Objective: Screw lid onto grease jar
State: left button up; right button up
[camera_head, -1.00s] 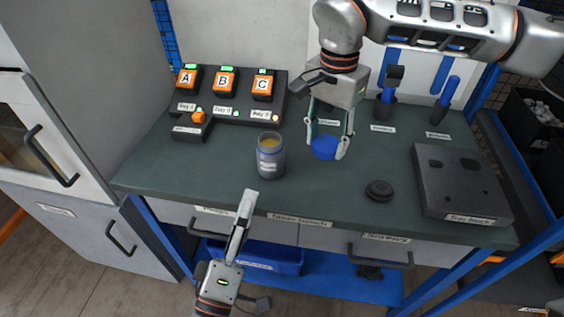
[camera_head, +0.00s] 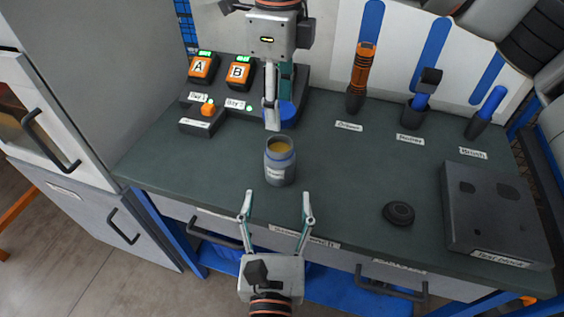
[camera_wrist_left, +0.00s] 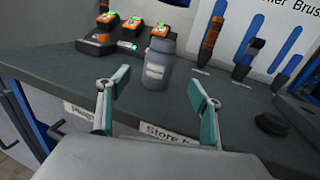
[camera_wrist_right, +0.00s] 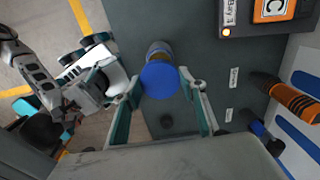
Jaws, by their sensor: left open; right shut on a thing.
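The grease jar (camera_head: 280,165) stands upright and uncovered on the green bench, with yellow-brown grease showing at its mouth. It also shows in the left wrist view (camera_wrist_left: 158,66). My right gripper (camera_head: 272,118) is shut on the blue lid (camera_head: 286,113) and holds it above the bench, behind the jar in the head view. In the right wrist view the lid (camera_wrist_right: 160,80) sits between the fingers and overlaps part of the jar (camera_wrist_right: 158,50). My left gripper (camera_head: 277,195) is open and empty, in front of the jar near the bench's front edge, its fingers pointing at the jar.
A relay block (camera_head: 222,72) with orange units stands behind the jar, with a small box (camera_head: 203,123) at left. A black round cap (camera_head: 398,213) and a grey block (camera_head: 495,215) are at right. Upright tools in holders (camera_head: 360,75) line the back.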

pick_arm(q)
jog(key=w, duration=1.2)
jog(key=shift+d, duration=0.3)
jog(key=c, duration=1.7)
pick_arm(e)
send_over(279, 151)
jog(key=shift+w+f, duration=0.1)
jog(key=shift+f, duration=2.4)
jog(key=shift+f, duration=0.15)
jog(key=shift+f, duration=0.75)
jog(key=shift+f, duration=0.55)
